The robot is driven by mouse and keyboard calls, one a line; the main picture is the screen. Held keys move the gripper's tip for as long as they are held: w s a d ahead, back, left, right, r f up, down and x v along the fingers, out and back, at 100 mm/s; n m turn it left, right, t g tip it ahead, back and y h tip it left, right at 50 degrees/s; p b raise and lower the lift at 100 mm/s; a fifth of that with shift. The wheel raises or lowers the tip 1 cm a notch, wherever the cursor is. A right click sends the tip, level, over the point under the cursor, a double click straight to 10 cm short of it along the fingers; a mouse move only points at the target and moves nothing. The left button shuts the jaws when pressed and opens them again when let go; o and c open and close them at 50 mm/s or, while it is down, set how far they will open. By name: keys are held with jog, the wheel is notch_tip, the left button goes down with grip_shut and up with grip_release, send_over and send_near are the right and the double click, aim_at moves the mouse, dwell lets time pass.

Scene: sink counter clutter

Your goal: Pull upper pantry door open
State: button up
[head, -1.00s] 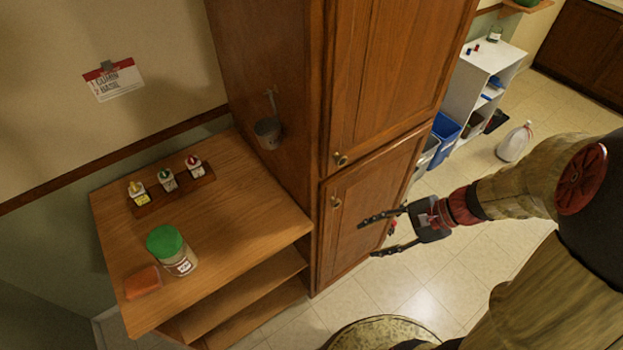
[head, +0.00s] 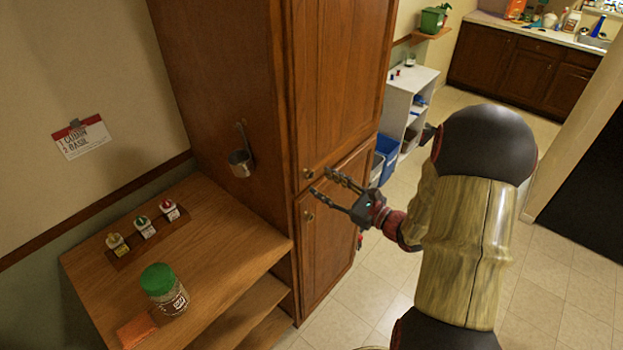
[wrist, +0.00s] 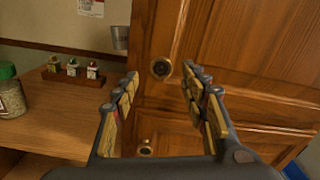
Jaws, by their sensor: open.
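The upper pantry door (head: 340,75) is a tall brown wooden panel and looks closed. Its round brass knob (head: 308,173) sits at its lower left corner. In the wrist view the knob (wrist: 161,68) shows beyond and between my fingertips, a little above them. My gripper (head: 320,183) is open and empty in front of the cabinet, near the seam between the doors. It also shows in the wrist view (wrist: 163,85) with its fingers spread wide. The lower pantry door (head: 330,235) is closed, with its own knob (head: 308,215) near its top left.
A wooden shelf unit (head: 215,225) stands left of the cabinet, with a green-lidded jar (head: 165,288), an orange sponge (head: 136,330) and several spice bottles. A metal cup (head: 241,162) hangs on the cabinet side. The tiled floor (head: 390,285) at right is clear.

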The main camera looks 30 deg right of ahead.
aim_at(312, 176)
jog(key=shift+x, duration=2.35)
jog(key=shift+d, duration=0.1)
jog(key=c, duration=0.4)
jog(key=c, duration=0.7)
grip_shut()
